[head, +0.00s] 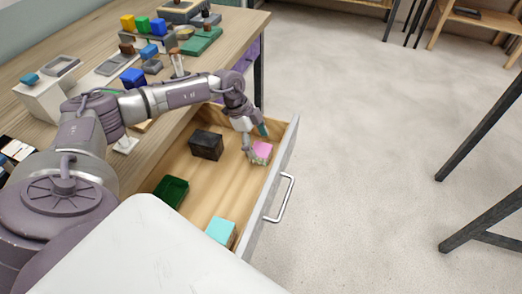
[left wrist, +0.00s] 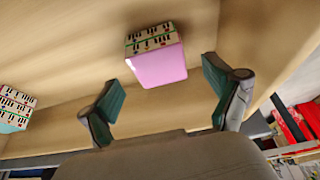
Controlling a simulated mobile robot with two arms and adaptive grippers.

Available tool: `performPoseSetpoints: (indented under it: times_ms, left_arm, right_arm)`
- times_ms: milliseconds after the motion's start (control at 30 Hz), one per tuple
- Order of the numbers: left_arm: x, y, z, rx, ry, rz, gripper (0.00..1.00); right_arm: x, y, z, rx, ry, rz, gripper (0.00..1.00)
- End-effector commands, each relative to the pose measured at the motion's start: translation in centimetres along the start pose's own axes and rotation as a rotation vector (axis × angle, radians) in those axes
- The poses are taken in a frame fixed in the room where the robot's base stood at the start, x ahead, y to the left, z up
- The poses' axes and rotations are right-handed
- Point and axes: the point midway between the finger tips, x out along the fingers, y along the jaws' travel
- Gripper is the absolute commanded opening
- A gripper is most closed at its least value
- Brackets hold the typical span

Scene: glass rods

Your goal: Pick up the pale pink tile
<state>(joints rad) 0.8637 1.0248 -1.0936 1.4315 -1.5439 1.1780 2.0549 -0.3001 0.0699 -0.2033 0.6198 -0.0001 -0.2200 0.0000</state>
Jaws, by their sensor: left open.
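The pale pink tile (head: 263,149) lies in the open drawer, near the front wall at its far right end. My left gripper (head: 256,142) reaches down into the drawer right at the tile. Its fingers are open, and in the left wrist view the gripper (left wrist: 159,77) has one finger on each side of the tile, with a gap at both sides. My right gripper is not in view.
The drawer (head: 283,148) also holds a black box (head: 206,145), a dark green tray (head: 171,192) and a cyan block (head: 219,232). Its wooden floor is bare between them. The table above carries several coloured blocks, including a blue one (head: 132,77).

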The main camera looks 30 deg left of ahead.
Motion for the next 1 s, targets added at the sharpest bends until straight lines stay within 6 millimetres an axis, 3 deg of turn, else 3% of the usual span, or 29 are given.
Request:
performPoseSetpoints:
  times_ms: [100,333,800,1000]
  left_arm:
    - [1.4,0.0,0.0,-0.001,0.001,0.0,0.9]
    - [1.6,0.0,0.0,0.0,0.001,0.0,0.9]
    - [1.6,0.0,0.0,0.0,0.001,-0.001,0.13]
    - [1.4,0.0,-0.1,0.0,0.002,-0.002,0.13]
  right_arm:
    - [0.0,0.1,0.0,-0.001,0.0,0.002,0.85]
    - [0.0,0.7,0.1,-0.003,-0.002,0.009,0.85]
    - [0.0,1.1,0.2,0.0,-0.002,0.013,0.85]
    - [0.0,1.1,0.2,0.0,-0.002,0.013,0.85]
